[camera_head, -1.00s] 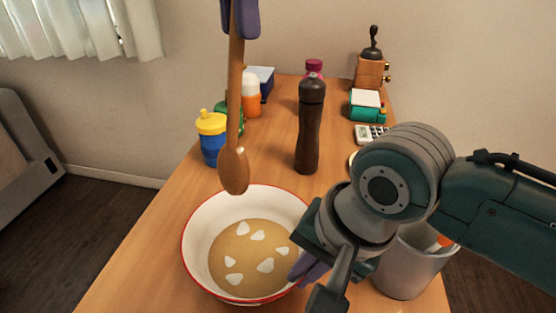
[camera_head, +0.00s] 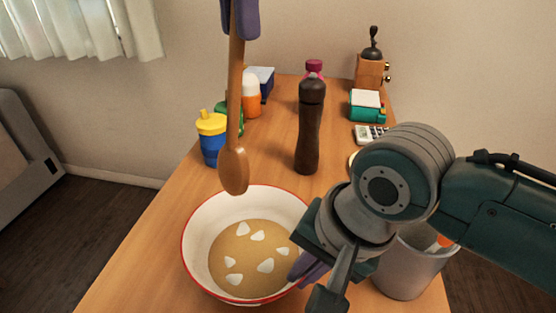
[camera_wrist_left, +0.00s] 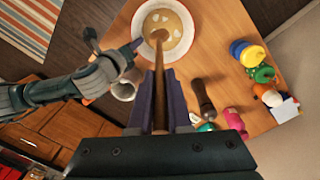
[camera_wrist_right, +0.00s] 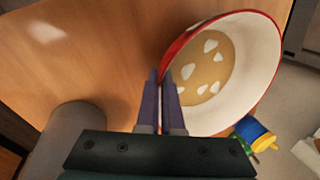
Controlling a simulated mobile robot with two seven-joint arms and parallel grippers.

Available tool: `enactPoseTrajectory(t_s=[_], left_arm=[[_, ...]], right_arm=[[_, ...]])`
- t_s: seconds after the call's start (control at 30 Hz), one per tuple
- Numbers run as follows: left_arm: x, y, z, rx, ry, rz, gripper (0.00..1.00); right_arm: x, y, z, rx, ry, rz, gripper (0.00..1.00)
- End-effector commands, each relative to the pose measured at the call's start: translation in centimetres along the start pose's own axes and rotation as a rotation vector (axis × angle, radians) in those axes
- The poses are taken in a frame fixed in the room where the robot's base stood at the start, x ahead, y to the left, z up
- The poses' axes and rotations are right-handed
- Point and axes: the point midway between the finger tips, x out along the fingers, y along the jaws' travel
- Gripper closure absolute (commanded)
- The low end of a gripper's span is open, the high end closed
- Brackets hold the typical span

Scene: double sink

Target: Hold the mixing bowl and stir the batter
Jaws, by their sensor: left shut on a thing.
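The white mixing bowl with a red rim (camera_head: 190,248) stands upright on the table and also shows in the right wrist view (camera_wrist_right: 262,62). It holds tan batter (camera_head: 248,248) with several white lumps on top. My left gripper (camera_head: 240,20) is shut on the wooden spoon (camera_head: 235,110), which hangs bowl-end down, its tip above the far rim and clear of the batter. The spoon also shows in the left wrist view (camera_wrist_left: 158,75). My right gripper (camera_wrist_right: 162,85) is at the bowl's near right side, its closely spaced fingers shut on the rim. My right wrist partly hides that contact in the head view.
A dark pepper mill (camera_head: 309,130) stands behind the bowl. A blue cup with a yellow lid (camera_head: 211,140) is at the table's left edge. A grey container (camera_head: 408,270) stands at right, beneath my right arm. Bottles, boxes and a coffee grinder (camera_head: 371,70) stand at the back.

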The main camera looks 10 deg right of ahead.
Motion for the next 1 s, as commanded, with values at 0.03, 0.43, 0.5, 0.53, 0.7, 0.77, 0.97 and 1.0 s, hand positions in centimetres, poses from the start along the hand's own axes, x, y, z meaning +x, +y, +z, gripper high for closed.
enactPoseTrajectory(t_s=[0.03, 0.43, 0.5, 0.53, 0.7, 0.77, 0.97, 1.0], left_arm=[[0.0, 0.0, 0.0, 0.000, 0.000, 0.000, 1.00], [0.8, -0.8, 0.0, 0.001, 0.060, 0.004, 1.00], [1.3, -1.2, 0.2, 0.001, 0.100, 0.005, 1.00], [1.5, -1.3, 0.3, 0.000, 0.119, 0.006, 1.00], [2.7, -1.6, 1.3, -0.005, 0.221, 0.010, 1.00], [3.0, -1.6, 1.8, -0.006, 0.248, 0.010, 1.00], [3.7, -1.0, 3.1, -0.005, 0.312, 0.014, 1.00], [3.8, -0.9, 3.2, -0.004, 0.318, 0.014, 1.00]], right_arm=[[0.0, 0.1, 0.0, 0.000, 0.000, 0.001, 1.00], [0.0, 0.1, 0.0, 0.000, 0.000, 0.001, 1.00], [0.0, 0.1, 0.0, 0.000, 0.000, 0.002, 1.00], [0.0, 0.1, 0.0, 0.000, 0.000, 0.001, 1.00], [0.0, 0.1, 0.0, 0.000, 0.000, 0.001, 1.00], [0.0, 0.1, 0.0, 0.000, 0.000, 0.001, 1.00], [0.0, 0.1, 0.0, 0.000, 0.000, 0.001, 1.00], [0.0, 0.1, 0.0, 0.000, 0.000, 0.001, 1.00]])
